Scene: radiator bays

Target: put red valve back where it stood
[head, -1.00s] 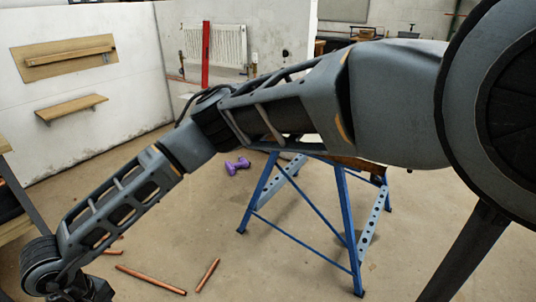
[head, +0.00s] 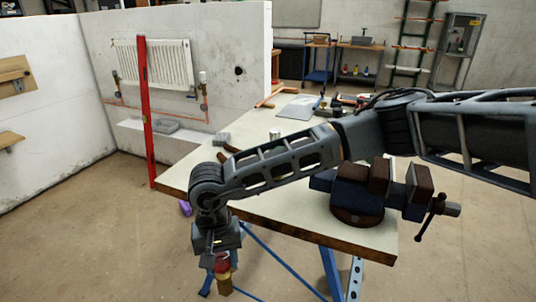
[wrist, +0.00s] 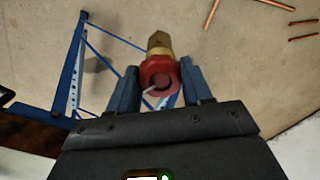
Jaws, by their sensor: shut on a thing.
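The red valve (wrist: 161,75) has a red cap and a brass end. In the wrist view it sits between the two fingers of my gripper (wrist: 158,88), which is shut on it. In the head view my gripper (head: 217,258) points down in front of the workbench (head: 290,226), beside its near left edge. The valve shows there too (head: 224,284), brass end down, hanging over the floor. A white radiator (head: 154,64) hangs on the wall bay at the back left, with valve-like fittings at its lower corners.
A red upright bar (head: 147,115) stands in front of the radiator's left part. A vise (head: 362,190) sits on the bench, with a cart (head: 320,62) and ladder behind. The wrist view shows copper pipes (wrist: 213,13) on the floor. Open floor lies at left.

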